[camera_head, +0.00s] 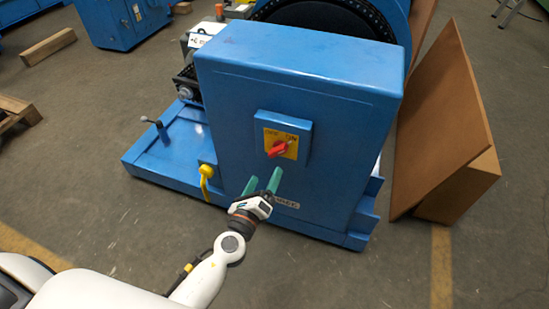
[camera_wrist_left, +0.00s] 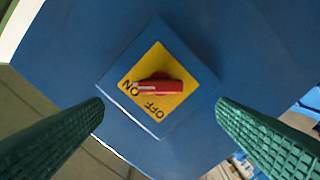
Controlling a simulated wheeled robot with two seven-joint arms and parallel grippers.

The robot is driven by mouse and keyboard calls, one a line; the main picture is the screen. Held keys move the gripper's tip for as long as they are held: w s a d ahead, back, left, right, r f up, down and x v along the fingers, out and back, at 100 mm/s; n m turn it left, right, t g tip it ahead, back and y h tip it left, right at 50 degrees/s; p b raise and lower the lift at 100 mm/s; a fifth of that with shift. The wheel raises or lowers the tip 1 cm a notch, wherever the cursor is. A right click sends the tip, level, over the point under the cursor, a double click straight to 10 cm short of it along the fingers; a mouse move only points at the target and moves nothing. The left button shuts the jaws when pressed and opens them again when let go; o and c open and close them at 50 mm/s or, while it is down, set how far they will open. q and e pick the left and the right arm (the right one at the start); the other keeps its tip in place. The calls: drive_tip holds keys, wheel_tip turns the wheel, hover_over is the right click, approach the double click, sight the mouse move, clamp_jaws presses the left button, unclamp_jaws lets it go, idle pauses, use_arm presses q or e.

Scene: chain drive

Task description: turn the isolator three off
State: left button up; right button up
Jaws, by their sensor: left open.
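The isolator's red handle (camera_head: 278,149) sits on a yellow plate (camera_head: 291,152) in a blue box on the front of the blue cabinet (camera_head: 240,120). The plate reads OFF at left and ON at right. The handle also shows in the left wrist view (camera_wrist_left: 158,87), where its pale-marked end lies by the word ON. My left gripper (camera_head: 262,181) is open and empty, with green fingers pointing at the cabinet just below the isolator box. In the left wrist view its fingers flank the handle, apart from it. My right gripper is not in view.
A yellow hook-like part (camera_head: 206,180) and a small lever (camera_head: 151,121) stand left of the cabinet. A brown board (camera_head: 440,130) leans at right. The floor in front is clear.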

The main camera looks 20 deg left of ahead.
sight(277, 154)
use_arm(q)
drive_tip(key=w, duration=0.7)
drive_tip(key=shift+w+d, duration=0.15)
drive_tip(key=shift+w, duration=0.6)
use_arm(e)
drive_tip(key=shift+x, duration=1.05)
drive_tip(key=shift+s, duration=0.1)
use_arm(q)
drive_tip(key=c, duration=1)
